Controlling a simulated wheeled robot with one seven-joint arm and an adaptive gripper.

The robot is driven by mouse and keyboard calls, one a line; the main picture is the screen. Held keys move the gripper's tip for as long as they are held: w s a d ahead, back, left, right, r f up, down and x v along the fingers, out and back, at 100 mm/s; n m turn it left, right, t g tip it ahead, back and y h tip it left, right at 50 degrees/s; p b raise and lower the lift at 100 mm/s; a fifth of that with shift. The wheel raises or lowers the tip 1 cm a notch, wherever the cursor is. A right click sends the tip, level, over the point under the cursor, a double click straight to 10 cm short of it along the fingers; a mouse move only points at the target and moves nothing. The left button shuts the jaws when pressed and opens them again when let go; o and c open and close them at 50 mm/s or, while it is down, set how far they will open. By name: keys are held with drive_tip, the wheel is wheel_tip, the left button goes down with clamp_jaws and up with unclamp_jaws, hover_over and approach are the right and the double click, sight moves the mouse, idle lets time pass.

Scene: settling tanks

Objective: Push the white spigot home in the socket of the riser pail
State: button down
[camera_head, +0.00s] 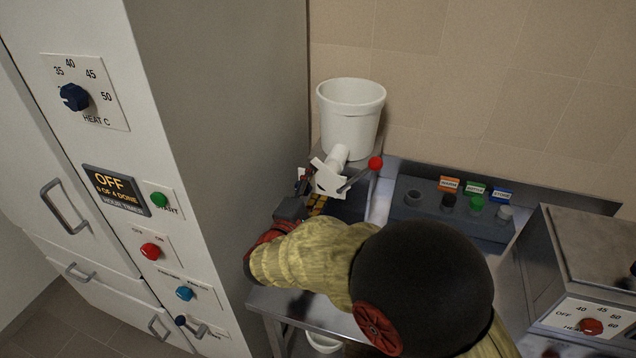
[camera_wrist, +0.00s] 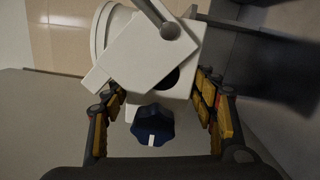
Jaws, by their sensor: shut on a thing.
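The white riser pail (camera_head: 349,120) stands upright at the back of the bench, against the tiled wall. The white spigot (camera_head: 329,180) has a round pipe, a blocky body and a lever with a red ball. Its pipe points at the pail's lower front and appears to meet it; how deep it sits in the socket is hidden. My gripper (camera_head: 315,204) is shut on the spigot, partly hidden by my arm. In the wrist view the spigot (camera_wrist: 150,55) is between the fingers of my gripper (camera_wrist: 160,88), with a dark blue knob (camera_wrist: 152,125) below it.
A tall grey cabinet (camera_head: 235,120) stands close on the left of my gripper. A dark control box (camera_head: 440,218) with coloured buttons is right of the pail. A metal box (camera_head: 585,270) with a red knob is at the far right.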

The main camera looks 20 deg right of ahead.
drive_tip(key=shift+w+d+b, duration=0.3)
drive_tip(key=shift+w+d, duration=0.1)
drive_tip(key=shift+w, duration=0.2)
drive_tip(key=c, duration=0.6)
unclamp_jaws()
drive_tip(key=shift+o, duration=0.2)
drive_tip(key=shift+s+a, duration=0.1)
